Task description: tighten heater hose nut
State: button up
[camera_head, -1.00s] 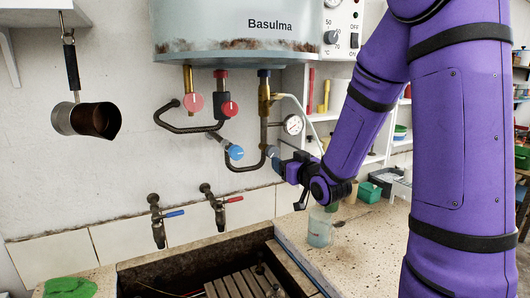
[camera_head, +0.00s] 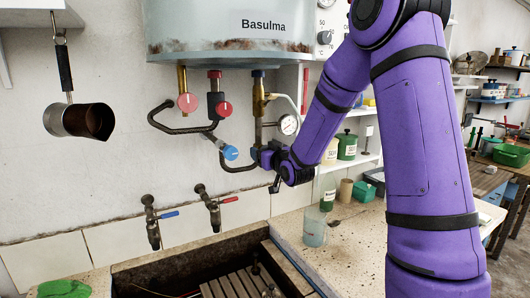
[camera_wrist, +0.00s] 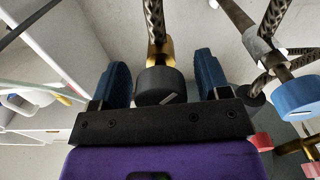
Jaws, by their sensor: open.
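A dark round piece (camera_wrist: 158,88) with a pale mark, seemingly the hose nut, sits below a brass fitting (camera_wrist: 167,52) and a braided hose (camera_wrist: 155,20) in the wrist view. My gripper (camera_wrist: 161,82) is open, with one blue finger on each side of this piece. Small gaps seem to show beside it; I cannot tell whether anything touches. In the head view my gripper (camera_head: 264,157) is at the lower pipes under the water heater (camera_head: 225,28), just right of the blue knob (camera_head: 231,153). There my gripper hides the nut.
The blue knob also shows in the wrist view (camera_wrist: 297,96), right of the fingers. A pressure gauge (camera_head: 288,124) is just above my gripper. Two red knobs (camera_head: 187,102) (camera_head: 223,109) hang left. Two taps (camera_head: 208,208) (camera_head: 151,222) and the stone trough (camera_head: 185,262) lie below.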

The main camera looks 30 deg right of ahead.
jog(key=c, duration=0.9)
jog(key=shift+c, duration=0.2)
